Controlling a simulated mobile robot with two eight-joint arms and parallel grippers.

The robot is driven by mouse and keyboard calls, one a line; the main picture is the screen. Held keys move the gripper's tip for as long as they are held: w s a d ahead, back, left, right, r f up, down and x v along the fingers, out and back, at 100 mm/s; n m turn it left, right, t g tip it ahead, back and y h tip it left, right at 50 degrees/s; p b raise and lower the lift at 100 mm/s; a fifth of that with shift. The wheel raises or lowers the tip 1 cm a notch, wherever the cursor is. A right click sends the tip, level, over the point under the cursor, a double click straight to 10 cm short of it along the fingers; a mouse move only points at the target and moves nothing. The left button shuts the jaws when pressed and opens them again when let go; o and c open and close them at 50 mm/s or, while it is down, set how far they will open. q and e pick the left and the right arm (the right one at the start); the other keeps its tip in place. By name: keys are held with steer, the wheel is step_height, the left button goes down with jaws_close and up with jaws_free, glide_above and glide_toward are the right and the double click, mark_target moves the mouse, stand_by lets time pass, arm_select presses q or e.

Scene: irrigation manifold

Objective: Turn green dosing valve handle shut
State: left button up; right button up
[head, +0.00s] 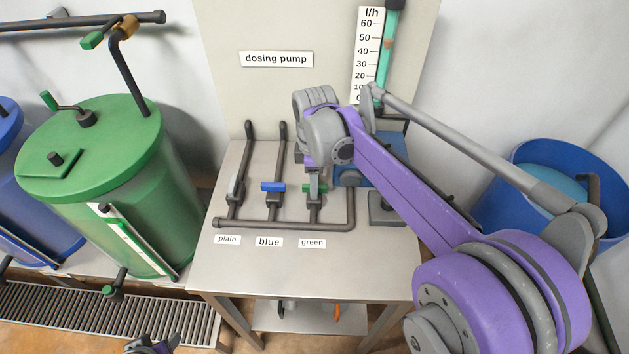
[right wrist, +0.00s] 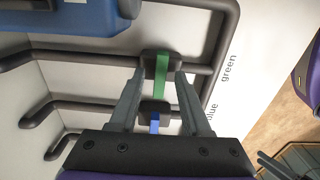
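The green valve handle (head: 308,188) sits on the pipe above the "green" label (head: 312,243), partly hidden by my right gripper (head: 315,181) in the head view. In the right wrist view the green handle (right wrist: 161,76) lies crosswise to its pipe, between the two fingertips of my right gripper (right wrist: 159,76). The fingers are open, with a gap visible on both sides of the handle. My left gripper (head: 152,346) shows only in part at the bottom edge of the head view, far from the valves; its opening is unclear.
The blue handle (head: 273,187) stands crosswise on the neighbouring pipe. The plain grey handle (head: 234,187) lies along its pipe. The blue pump (head: 386,152) stands close right of the green valve. The front of the steel table (head: 270,275) is clear. A green tank (head: 165,195) stands left.

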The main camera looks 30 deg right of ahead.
step_height(320, 180, up, 11)
steer(key=shift+p, duration=0.4)
steer(key=shift+f, duration=0.15)
stand_by(0.5)
